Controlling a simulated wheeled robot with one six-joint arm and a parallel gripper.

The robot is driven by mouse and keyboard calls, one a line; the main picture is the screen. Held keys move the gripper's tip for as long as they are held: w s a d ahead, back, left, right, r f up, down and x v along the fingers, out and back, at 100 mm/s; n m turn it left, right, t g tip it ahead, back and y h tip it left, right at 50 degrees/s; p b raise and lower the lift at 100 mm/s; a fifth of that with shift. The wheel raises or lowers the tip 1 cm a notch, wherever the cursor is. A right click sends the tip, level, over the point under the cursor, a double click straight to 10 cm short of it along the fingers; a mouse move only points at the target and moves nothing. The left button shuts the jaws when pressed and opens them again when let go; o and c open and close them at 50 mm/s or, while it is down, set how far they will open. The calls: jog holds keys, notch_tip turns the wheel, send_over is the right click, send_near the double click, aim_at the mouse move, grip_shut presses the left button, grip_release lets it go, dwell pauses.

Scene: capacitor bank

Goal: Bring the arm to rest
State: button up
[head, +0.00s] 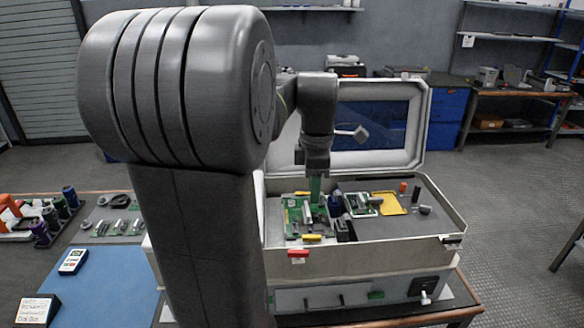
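My arm fills the left and middle of the head view, with a large dark link close to the camera. Its far end reaches over an open grey case (352,255) and points down. My gripper (315,188) is small in the view, just above the parts inside the case. A narrow green piece shows at its tip; I cannot tell whether this is held or stands behind it. The finger opening cannot be made out. Below and beside it are a green circuit board (293,217), a dark blue cylinder (335,204) and a yellow tray (387,203).
The case's raised lid (420,125) stands behind my wrist. A blue mat (110,280) with a handheld meter (73,261) lies at the left. A rack of coloured cylinders (42,222) stands beyond it.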

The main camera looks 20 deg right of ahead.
aim_at(312, 236)
jog(key=shift+f, duration=0.1)
notch_tip(312, 236, down, 14)
jog(key=shift+r+p, duration=0.1)
jog(key=shift+p, duration=0.2)
jog(key=shift+r, duration=0.1)
dwell(0.4)
